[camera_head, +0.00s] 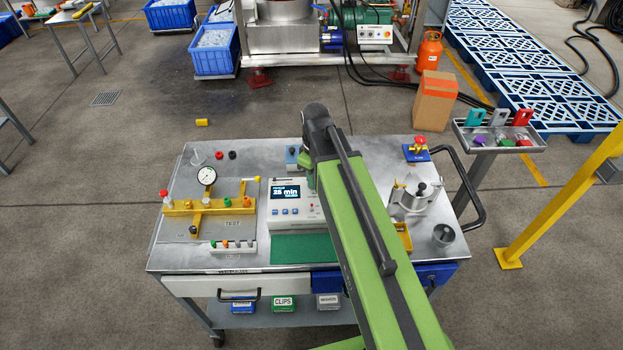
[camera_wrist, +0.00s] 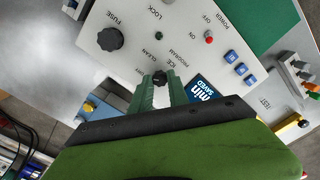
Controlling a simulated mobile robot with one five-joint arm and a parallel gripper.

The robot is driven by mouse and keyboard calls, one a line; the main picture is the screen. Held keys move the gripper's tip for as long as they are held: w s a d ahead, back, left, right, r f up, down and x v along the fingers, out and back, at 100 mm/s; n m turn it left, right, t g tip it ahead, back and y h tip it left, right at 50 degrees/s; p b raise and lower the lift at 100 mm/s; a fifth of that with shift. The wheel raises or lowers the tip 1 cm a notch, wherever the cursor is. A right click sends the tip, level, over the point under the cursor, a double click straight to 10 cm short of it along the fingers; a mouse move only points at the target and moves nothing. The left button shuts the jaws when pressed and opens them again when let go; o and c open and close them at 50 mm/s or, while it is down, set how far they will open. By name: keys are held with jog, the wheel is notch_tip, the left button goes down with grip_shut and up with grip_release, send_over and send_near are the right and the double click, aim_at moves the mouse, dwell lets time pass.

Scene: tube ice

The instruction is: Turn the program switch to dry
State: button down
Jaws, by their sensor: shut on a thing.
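The white control unit (camera_head: 296,207) stands on the metal cart, its display reading 25 min in the head view. In the wrist view its panel (camera_wrist: 130,60) appears turned round. The program switch (camera_wrist: 160,77) is a small black knob with the labels PROGRAM, ICE and CLEAN beside it; a further label at its left is partly hidden. My gripper (camera_wrist: 161,83) has its two green fingers on either side of this knob and is shut on it. I cannot tell which label the knob points to. In the head view my green arm hides the switch.
On the panel are a larger black FUSE knob (camera_wrist: 110,39), a red power toggle (camera_wrist: 209,39) and blue buttons (camera_wrist: 238,65). A gauge rig (camera_head: 207,205) stands left of the unit and a metal pot (camera_head: 418,199) to the right. A green mat (camera_head: 300,248) lies in front.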

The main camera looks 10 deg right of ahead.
jog(key=shift+w, duration=0.15)
jog(key=c, duration=1.3)
grip_release()
jog(key=shift+f, duration=0.1)
jog(key=shift+o, duration=0.2)
notch_tip(320, 180, up, 18)
jog(key=p, duration=1.7)
jog(key=shift+f+p, duration=0.15)
jog(key=shift+p, duration=0.15)
jog(key=shift+f, duration=0.2)
